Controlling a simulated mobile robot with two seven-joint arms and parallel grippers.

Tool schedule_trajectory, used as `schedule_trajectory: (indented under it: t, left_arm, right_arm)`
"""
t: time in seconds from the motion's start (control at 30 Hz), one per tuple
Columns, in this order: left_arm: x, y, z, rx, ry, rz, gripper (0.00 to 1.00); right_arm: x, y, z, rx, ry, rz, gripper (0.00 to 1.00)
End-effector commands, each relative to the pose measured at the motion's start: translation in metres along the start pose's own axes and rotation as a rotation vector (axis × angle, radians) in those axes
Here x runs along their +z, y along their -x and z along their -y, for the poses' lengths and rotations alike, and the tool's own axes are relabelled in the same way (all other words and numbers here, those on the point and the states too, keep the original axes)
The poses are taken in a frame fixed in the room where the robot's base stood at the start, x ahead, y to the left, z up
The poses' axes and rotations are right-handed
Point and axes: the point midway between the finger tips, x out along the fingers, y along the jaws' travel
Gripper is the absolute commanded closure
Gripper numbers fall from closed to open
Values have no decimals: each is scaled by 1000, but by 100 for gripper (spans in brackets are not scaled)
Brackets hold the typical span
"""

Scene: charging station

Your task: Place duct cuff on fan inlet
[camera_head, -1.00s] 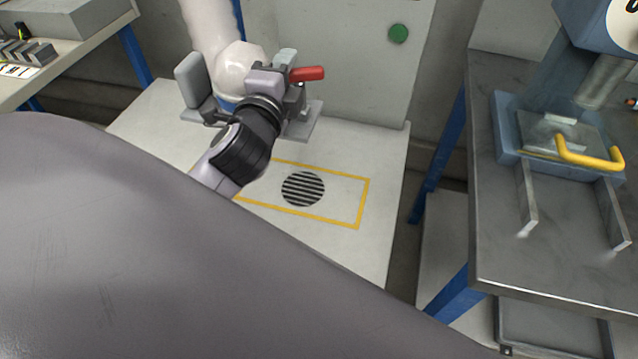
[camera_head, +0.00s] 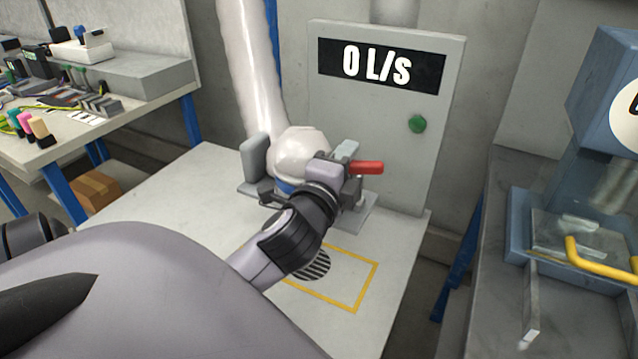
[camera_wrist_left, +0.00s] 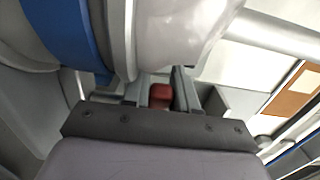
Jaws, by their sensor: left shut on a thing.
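The white flexible duct (camera_head: 258,75) hangs down from above to a bulging end (camera_head: 303,150) at the grey fixture on the bench. A blue ring (camera_head: 286,186) shows beneath this end, and large in the wrist view (camera_wrist_left: 68,35). I cannot tell whether the cuff is seated on the fan inlet, which my gripper and the duct hide. My left gripper (camera_head: 338,172) is beside the duct end, shut on a red handle (camera_head: 368,168). In the wrist view the red handle (camera_wrist_left: 160,96) shows between the fingers. My right gripper is not in view.
The white bench (camera_head: 210,185) has a round black grille (camera_head: 315,266) inside a yellow outline. A grey panel behind has a "0 L/s" display (camera_head: 380,68) and green button (camera_head: 417,123). A blue press (camera_head: 600,110) stands right; a cluttered bench (camera_head: 60,145) stands left.

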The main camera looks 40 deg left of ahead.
Motion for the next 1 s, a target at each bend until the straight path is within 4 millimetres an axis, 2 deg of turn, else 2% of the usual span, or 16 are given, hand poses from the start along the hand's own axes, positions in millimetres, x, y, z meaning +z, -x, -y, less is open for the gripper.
schedule_trajectory:
  t: [0.17, 0.4, 0.53, 0.7, 0.87, 1.0]
  left_arm:
    - [0, 0, -31, 4, -3, 1, 100]
    - [0, 1, -98, 5, -3, 1, 100]
    - [0, 1, -130, 3, -2, 1, 100]
    - [0, 0, -154, 0, -2, 0, 100]
    - [-1, 0, -161, -1, 0, 0, 100]
    - [-1, 0, -182, 2, -1, 0, 100]
  right_arm:
    - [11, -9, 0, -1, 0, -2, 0]
    - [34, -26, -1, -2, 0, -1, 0]
    - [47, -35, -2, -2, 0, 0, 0]
    - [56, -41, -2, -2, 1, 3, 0]
    - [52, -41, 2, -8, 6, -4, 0]
    - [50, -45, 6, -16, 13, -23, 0]
